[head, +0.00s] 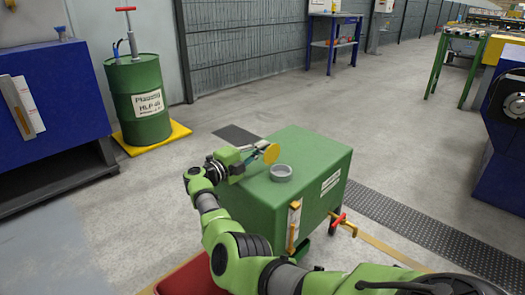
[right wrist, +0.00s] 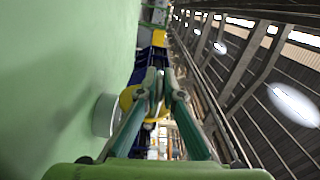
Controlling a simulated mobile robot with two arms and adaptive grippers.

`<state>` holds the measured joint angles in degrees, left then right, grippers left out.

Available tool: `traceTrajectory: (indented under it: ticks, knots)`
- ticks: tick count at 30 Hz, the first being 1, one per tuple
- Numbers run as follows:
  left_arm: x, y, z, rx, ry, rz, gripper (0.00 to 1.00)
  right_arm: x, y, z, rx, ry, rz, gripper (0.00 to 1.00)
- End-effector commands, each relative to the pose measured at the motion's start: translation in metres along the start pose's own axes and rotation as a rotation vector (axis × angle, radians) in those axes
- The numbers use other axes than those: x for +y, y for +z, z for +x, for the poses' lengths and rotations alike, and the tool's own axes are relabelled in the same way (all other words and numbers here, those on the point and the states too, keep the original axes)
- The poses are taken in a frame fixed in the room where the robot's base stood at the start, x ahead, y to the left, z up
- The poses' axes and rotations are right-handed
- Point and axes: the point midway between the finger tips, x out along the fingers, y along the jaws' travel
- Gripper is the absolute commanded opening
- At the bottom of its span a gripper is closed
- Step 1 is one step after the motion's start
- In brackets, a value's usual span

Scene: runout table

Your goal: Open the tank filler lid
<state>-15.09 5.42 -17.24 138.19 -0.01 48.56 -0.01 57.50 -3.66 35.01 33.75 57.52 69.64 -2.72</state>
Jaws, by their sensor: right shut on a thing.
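The green tank (head: 305,150) stands on the floor in the middle of the head view. Its grey round filler neck (head: 281,173) on top is uncovered. The yellow round filler lid (head: 271,153) stands tilted up, roughly on edge, beside and behind the neck. My right gripper (head: 259,152) is shut on the lid, just left of it and low over the tank top. In the right wrist view the fingers (right wrist: 160,88) close together, partly hiding the yellow lid (right wrist: 126,100), with the neck (right wrist: 103,115) at left. Whether a hinge joins lid and neck is hidden. My left gripper is out of view.
A level gauge (head: 294,222) and a red-handled valve (head: 338,221) are on the tank's front. A green drum (head: 138,112) with a pump stands on a yellow pallet at the left. Blue machines (head: 50,110) flank both sides.

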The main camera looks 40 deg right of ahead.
Motion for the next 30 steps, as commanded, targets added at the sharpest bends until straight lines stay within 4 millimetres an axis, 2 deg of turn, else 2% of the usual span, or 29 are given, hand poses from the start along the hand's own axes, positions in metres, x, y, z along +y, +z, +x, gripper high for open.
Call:
traceTrajectory:
  ticks: [17, 18, 19, 30]
  knots:
    - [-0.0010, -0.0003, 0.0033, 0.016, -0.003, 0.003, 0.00, 0.0015, -0.0004, 0.0008, 0.008, 0.004, -0.030, 0.00]
    - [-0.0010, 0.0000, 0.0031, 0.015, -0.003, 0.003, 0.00, 0.0015, -0.0004, 0.0009, 0.008, 0.004, -0.030, 0.15]
    - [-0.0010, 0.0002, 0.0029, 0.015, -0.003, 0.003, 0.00, 0.0014, -0.0004, 0.0009, 0.008, 0.004, -0.030, 0.22]
    - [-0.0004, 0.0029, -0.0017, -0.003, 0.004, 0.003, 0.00, 0.0011, 0.0011, -0.0012, 0.003, 0.002, -0.029, 0.23]
